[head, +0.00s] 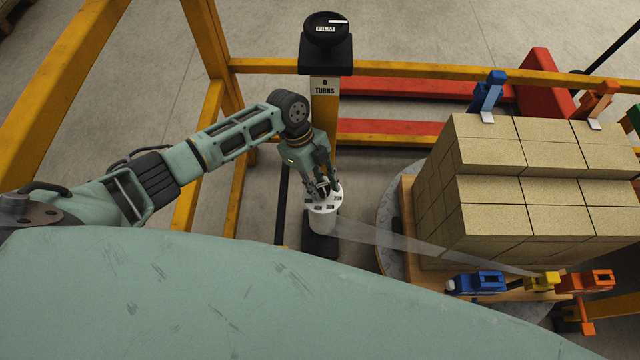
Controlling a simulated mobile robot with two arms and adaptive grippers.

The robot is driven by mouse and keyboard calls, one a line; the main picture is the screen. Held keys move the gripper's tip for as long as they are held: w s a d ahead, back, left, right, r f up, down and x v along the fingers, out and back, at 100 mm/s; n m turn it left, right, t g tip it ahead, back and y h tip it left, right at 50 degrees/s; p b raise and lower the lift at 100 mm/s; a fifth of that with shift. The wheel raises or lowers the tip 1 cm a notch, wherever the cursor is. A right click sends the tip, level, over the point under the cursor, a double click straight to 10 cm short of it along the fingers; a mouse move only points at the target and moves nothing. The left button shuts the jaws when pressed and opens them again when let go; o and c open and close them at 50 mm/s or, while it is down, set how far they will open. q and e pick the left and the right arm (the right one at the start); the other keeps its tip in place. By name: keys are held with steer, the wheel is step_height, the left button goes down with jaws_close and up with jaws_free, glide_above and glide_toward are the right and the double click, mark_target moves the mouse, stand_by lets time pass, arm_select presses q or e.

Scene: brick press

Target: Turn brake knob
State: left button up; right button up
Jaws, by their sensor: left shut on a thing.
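My left gripper (327,185) reaches down from above to the white round top of the film roll (323,222), which carries small dark labels around its rim. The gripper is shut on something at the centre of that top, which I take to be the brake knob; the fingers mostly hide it. A clear film strip (400,243) runs from the roll to the right, towards the brick stack (515,180). A black round knob (326,28) marked FILM, with a white line, sits on a post above a "0 TURNS" label (325,87). My right gripper is not in view.
The bricks stand on a wooden pallet (408,215) over a round grey turntable (385,235). Blue (478,284), yellow (541,281) and orange (588,281) clamps sit by the stack's near edge. Yellow rails (400,68) frame the area behind; red beams (400,90) lie beyond.

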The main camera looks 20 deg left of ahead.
arm_select(q)
steer(key=shift+s+f, duration=0.2)
steer(key=shift+s, duration=0.2)
steer(key=o, duration=1)
steer(key=shift+s+a, duration=0.1)
steer(key=shift+r, duration=0.1)
steer(key=shift+w, duration=0.25)
steer(key=shift+w+a+r, duration=0.15)
steer(key=shift+r, duration=0.4)
steer(key=v, duration=1.1)
